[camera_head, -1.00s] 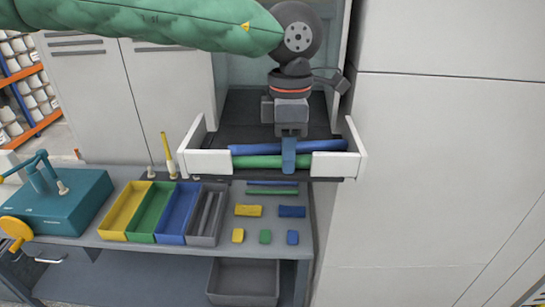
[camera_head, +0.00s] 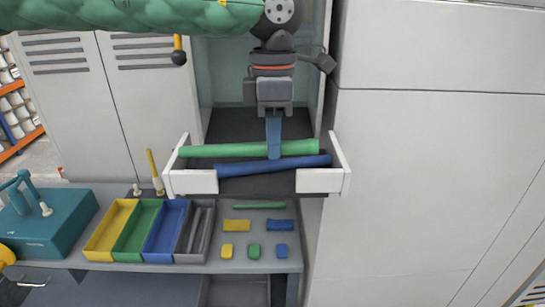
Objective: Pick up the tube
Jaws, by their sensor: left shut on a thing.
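My left gripper (camera_head: 273,153) is at the top middle, pointing down, its arm coming in from the left in a green sleeve. It is shut on a long green tube (camera_head: 220,151), near the tube's middle, and holds it roughly level. The green tube is raised above the white-fronted drawer tray (camera_head: 199,182), its left end crossing in front of the tray's left wall. A blue tube (camera_head: 290,165) lies in the tray, slightly slanted, apart from the fingers as far as I see. My right gripper is not in view.
Below the tray, a grey bench carries yellow (camera_head: 107,232), green (camera_head: 135,233), blue (camera_head: 165,234) and grey (camera_head: 195,235) bins. Small coloured pieces (camera_head: 254,251) lie to their right. A teal machine (camera_head: 50,225) stands left. A tall white cabinet (camera_head: 420,180) closes off the right side.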

